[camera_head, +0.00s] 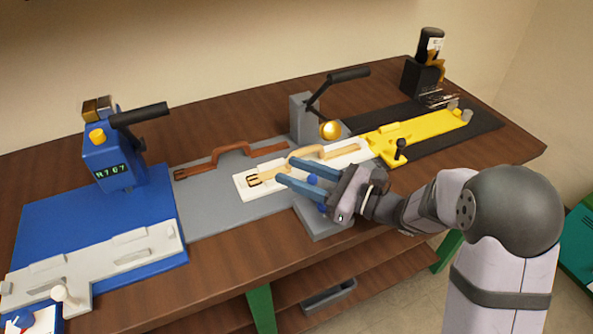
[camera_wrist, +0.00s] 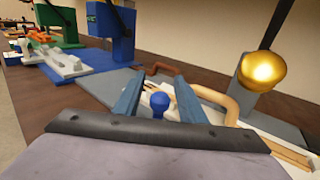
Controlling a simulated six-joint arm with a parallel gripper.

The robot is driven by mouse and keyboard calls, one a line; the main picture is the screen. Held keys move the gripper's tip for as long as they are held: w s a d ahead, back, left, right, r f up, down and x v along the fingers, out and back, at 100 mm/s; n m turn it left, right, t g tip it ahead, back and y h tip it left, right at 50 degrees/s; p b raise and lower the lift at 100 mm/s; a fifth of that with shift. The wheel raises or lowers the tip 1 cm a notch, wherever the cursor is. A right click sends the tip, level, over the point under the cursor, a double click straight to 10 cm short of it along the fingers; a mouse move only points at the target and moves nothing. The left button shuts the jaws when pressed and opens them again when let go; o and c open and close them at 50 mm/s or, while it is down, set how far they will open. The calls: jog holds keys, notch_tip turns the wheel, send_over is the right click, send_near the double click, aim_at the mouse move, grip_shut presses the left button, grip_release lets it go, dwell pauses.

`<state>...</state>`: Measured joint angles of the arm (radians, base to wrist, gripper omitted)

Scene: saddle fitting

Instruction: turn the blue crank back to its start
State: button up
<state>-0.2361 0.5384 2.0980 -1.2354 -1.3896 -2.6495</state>
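My gripper (camera_head: 287,170) is open and reaches left over the grey block (camera_head: 325,226) at the table's front edge. The wrist view also shows my gripper (camera_wrist: 154,84) holding nothing. The crank's arm and pivot are mostly hidden by my gripper.
A white fixture (camera_head: 246,190) with a tan strap handle (camera_head: 325,152) lies just beyond the fingers. A grey press with a gold ball (camera_head: 331,130) stands behind. A yellow clamp fixture (camera_head: 425,135) is at right, a blue press (camera_head: 107,155) at left.

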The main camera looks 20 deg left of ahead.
grip_shut()
jog(key=shift+w+d+f+t+b, duration=0.15)
jog(key=shift+t+b, duration=0.25)
jog(key=shift+b, duration=0.3)
